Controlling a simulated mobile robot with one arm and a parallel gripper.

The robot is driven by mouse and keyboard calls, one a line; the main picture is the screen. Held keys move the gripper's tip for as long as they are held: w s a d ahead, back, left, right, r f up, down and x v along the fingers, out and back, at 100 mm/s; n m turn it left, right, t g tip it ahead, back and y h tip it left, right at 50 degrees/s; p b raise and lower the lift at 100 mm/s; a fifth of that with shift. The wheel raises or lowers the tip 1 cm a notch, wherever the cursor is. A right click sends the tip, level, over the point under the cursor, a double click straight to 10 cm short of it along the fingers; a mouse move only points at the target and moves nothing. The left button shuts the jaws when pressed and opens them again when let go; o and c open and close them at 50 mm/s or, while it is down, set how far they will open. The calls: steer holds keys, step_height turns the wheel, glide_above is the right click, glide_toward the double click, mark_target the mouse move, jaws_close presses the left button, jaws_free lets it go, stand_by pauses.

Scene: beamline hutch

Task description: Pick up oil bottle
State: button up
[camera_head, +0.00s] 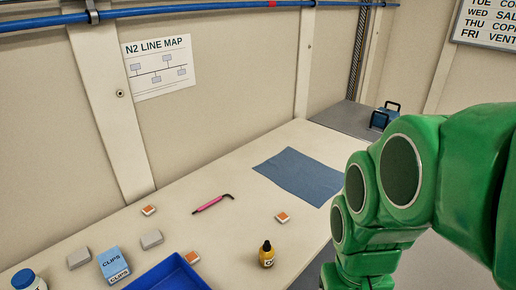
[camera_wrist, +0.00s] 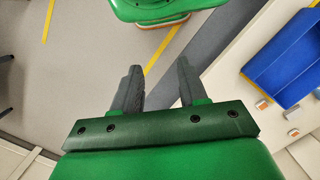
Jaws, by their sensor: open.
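The oil bottle (camera_head: 267,255) is small and yellow with a black cap and a dark label. It stands upright on the bench near its front edge, right of the blue tray, in the head view. I cannot make it out in the wrist view. My gripper (camera_wrist: 160,80) shows in the wrist view with its two dark fingers apart and nothing between them. It points at the floor beside the bench, away from the bottle. In the head view my green arm fills the right side and my gripper is out of frame.
Bare bench surrounds the bottle.

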steer(key=shift+o, duration=0.3)
steer(key=o, duration=0.6)
